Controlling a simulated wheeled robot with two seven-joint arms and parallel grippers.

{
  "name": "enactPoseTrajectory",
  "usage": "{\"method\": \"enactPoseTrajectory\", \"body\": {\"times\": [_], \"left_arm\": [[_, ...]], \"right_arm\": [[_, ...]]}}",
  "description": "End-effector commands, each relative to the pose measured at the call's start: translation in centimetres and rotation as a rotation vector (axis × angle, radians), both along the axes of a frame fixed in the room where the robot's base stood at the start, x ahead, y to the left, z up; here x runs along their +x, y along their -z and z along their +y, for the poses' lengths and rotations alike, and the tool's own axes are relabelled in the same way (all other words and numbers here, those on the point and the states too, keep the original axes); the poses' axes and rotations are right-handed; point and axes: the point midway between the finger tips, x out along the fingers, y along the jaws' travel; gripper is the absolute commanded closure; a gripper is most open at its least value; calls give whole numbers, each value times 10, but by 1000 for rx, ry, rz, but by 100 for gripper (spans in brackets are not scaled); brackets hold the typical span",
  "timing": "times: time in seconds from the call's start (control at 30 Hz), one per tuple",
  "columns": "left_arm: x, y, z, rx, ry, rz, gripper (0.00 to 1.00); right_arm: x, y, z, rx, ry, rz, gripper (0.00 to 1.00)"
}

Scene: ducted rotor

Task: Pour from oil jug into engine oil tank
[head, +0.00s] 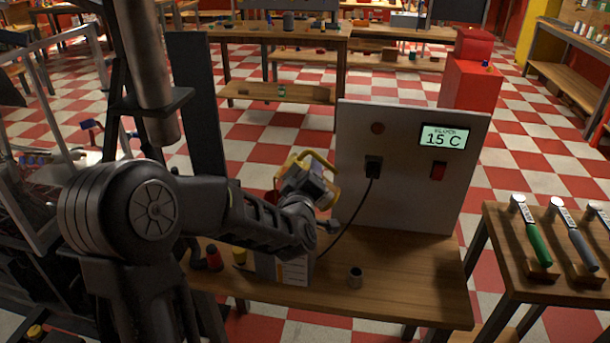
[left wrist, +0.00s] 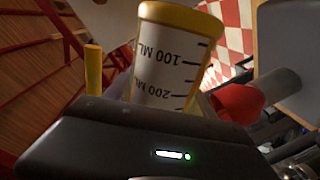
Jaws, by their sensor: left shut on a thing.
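The oil jug has a yellow handle and rim (head: 318,160) and sits tilted above the wooden bench in the head view. In the left wrist view the jug (left wrist: 170,60) shows a pale wall with ML marks. My left gripper (head: 303,196) is shut on the jug; its fingertips are largely hidden. A grey box with a white label (head: 292,270), possibly the engine oil tank, stands on the bench below, partly covered by my arm. A red part (left wrist: 240,102) beside a grey cylinder shows right of the jug. I cannot tell whether oil is flowing. My right gripper is out of view.
Hammers (head: 535,240) lie on the right table.

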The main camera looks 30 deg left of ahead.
Motion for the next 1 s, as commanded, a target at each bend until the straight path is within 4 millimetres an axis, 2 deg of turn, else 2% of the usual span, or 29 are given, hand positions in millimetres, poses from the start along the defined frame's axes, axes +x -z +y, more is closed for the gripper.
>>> {"method": "enactPoseTrajectory", "body": {"times": [0.23,1.0], "left_arm": [[0,0,0,-57,0,-24,100],[0,-1,0,-62,-1,-25,100]], "right_arm": [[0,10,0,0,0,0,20],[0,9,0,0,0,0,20]]}}
